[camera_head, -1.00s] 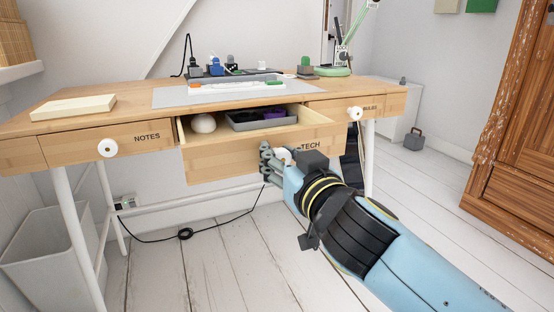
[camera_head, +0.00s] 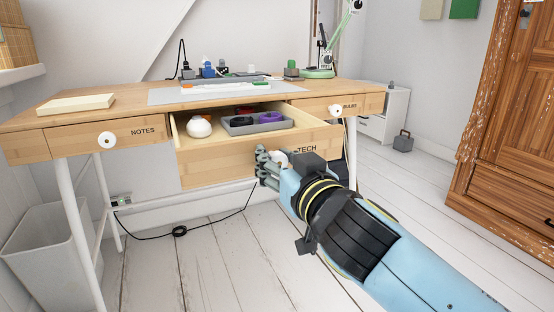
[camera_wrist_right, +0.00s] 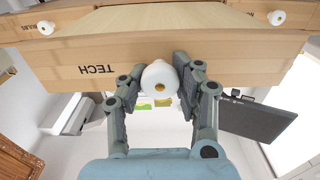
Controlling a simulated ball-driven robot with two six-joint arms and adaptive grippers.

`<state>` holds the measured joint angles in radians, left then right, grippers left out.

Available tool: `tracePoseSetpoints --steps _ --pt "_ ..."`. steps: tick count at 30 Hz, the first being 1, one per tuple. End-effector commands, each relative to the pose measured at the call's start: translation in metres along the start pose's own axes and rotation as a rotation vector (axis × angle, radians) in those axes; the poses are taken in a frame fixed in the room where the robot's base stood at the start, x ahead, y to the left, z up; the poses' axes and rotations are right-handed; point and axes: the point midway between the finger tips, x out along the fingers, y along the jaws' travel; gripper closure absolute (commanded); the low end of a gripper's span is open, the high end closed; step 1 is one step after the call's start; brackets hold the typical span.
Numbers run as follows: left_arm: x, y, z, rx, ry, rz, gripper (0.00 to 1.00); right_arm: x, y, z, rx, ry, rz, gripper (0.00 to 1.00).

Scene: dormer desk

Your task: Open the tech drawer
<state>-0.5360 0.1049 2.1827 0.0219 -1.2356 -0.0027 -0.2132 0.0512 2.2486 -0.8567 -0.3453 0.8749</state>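The tech drawer (camera_head: 225,165) is the middle drawer of the wooden desk and stands well out from it, its inside showing from above. Its front, lettered TECH, also shows in the right wrist view (camera_wrist_right: 230,62). My right gripper (camera_head: 270,163) is at the drawer's white round knob (camera_wrist_right: 160,78). The fingers partly hide the knob in the head view. My left gripper is not in view.
The drawer holds a white round object (camera_head: 199,127) and a grey tray (camera_head: 240,130) with purple and dark items. The notes drawer (camera_head: 75,141) and bulbs drawer (camera_head: 318,108) flank it, both shut. A grey bin (camera_head: 45,245) stands at left.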

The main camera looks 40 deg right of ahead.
Motion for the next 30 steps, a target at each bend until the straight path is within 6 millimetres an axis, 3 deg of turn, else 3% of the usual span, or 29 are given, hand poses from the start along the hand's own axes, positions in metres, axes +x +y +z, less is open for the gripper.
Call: tracePoseSetpoints --steps 1,5,14,24,30 --pt "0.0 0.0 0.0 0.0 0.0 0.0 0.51 0.0 0.0 0.0 0.0 0.001 0.0 0.61" --pt "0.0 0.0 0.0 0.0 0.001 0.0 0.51 0.0 0.0 0.0 0.0 0.001 0.0 0.45" --pt "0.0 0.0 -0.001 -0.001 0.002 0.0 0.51 -0.003 0.0 0.0 0.0 0.0 0.0 0.45" --pt "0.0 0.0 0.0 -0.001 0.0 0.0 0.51 -0.057 0.0 0.001 -0.001 -0.004 0.002 0.45" --pt "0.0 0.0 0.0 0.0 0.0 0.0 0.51 -0.073 0.0 0.001 -0.001 -0.001 0.0 0.45"
